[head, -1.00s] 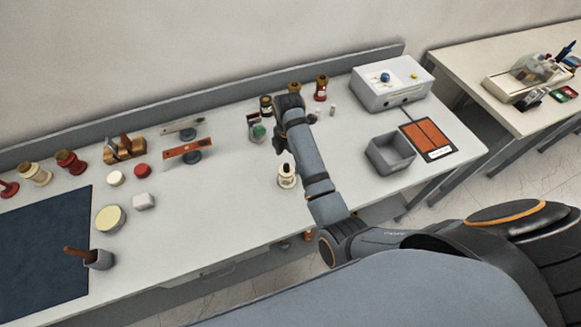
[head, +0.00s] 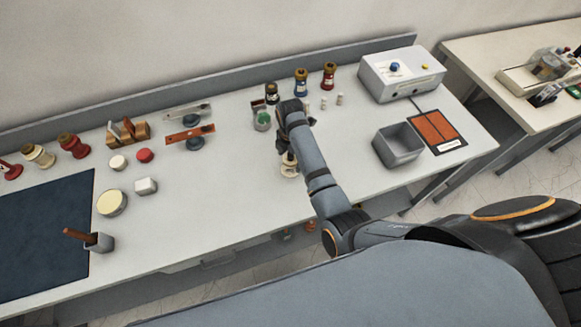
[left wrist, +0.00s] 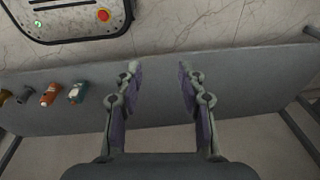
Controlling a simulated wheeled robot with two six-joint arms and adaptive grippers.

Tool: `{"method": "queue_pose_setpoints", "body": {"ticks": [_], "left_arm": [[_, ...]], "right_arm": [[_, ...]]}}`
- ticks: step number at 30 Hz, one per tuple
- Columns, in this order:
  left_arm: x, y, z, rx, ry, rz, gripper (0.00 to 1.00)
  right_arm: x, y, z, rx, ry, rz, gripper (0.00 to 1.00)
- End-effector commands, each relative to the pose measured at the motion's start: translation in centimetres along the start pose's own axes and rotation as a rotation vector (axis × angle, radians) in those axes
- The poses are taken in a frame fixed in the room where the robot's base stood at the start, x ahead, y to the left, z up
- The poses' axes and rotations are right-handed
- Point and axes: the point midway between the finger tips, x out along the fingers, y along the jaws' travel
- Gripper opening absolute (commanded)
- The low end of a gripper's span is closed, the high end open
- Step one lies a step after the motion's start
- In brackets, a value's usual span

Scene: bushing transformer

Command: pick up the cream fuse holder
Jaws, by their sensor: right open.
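A cream fuse holder (head: 289,168) with a ribbed body and a darker top stands upright on the grey-white workbench, near the middle of the head view. My right gripper (head: 284,148) is at its top, pointing down. The gripper partly hides the holder, and I cannot tell whether they touch. The right jaws are open. My left gripper (left wrist: 160,68) shows in the left wrist view with its two fingers spread apart and nothing between them.
A green-topped item (head: 262,120) stands just left of the right gripper. Bottle-like pieces (head: 301,82) and small cream cylinders (head: 323,103) stand behind. A grey open bin (head: 398,146) is at right. The bench in front of the holder is clear.

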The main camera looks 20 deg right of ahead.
Motion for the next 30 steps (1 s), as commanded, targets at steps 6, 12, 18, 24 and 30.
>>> {"method": "queue_pose_setpoints", "body": {"ticks": [6,12,18,24,30], "left_arm": [[3.8,0.1,1.9,0.002,-0.023,-0.002,0.4],[3.4,-0.1,2.0,0.003,-0.026,-0.004,0.4],[3.4,-0.3,2.0,0.003,-0.025,-0.006,0.4],[3.4,-0.4,2.0,0.004,-0.024,-0.007,0.4],[3.4,-0.4,1.9,0.004,-0.023,-0.007,0.4]], "right_arm": [[2.9,0.0,0.0,0.0,-0.001,0.0,0.76],[2.5,0.0,0.0,0.0,-0.001,0.0,0.76],[2.5,0.0,0.0,0.0,-0.001,0.0,0.49],[2.5,0.0,0.0,0.0,0.0,0.0,0.22],[2.5,0.0,0.0,0.0,-0.001,0.0,0.08]]}}
